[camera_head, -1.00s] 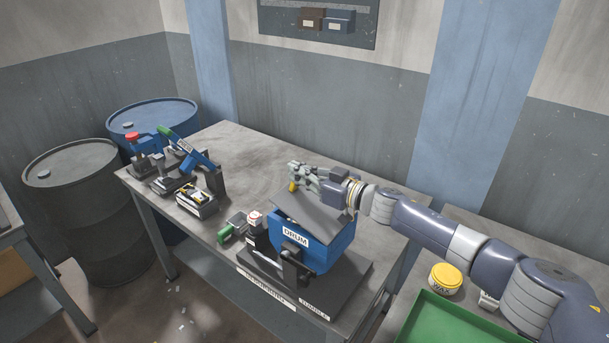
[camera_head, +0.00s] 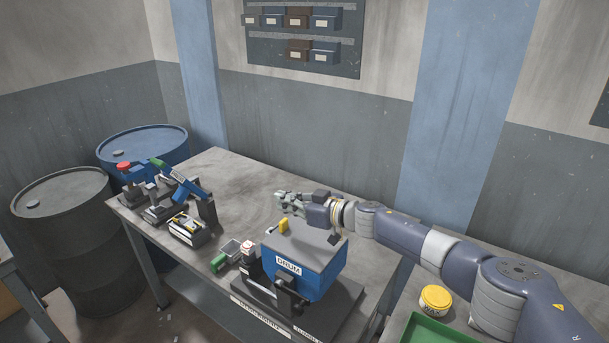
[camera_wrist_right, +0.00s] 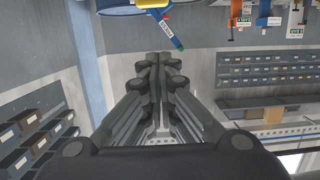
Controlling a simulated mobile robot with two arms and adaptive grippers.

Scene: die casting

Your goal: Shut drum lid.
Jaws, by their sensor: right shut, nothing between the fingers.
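The blue drum (camera_head: 318,280), labelled DRUM, stands on a dark base on the workbench. Its grey lid (camera_head: 305,247) lies flat over the top and looks closed, with a yellow handle (camera_head: 284,225) at its far left. My right gripper (camera_head: 280,200) is just beyond and above the lid's far edge, pointing left; whether it touches the lid cannot be told. In the right wrist view its fingers (camera_wrist_right: 160,62) are together with nothing between them. My left gripper is in neither view.
A blue lever press (camera_head: 188,183) stands at the bench's left end. A yellow-lidded tin (camera_head: 436,297) and green tray (camera_head: 440,332) are at right. The back middle bench is clear.

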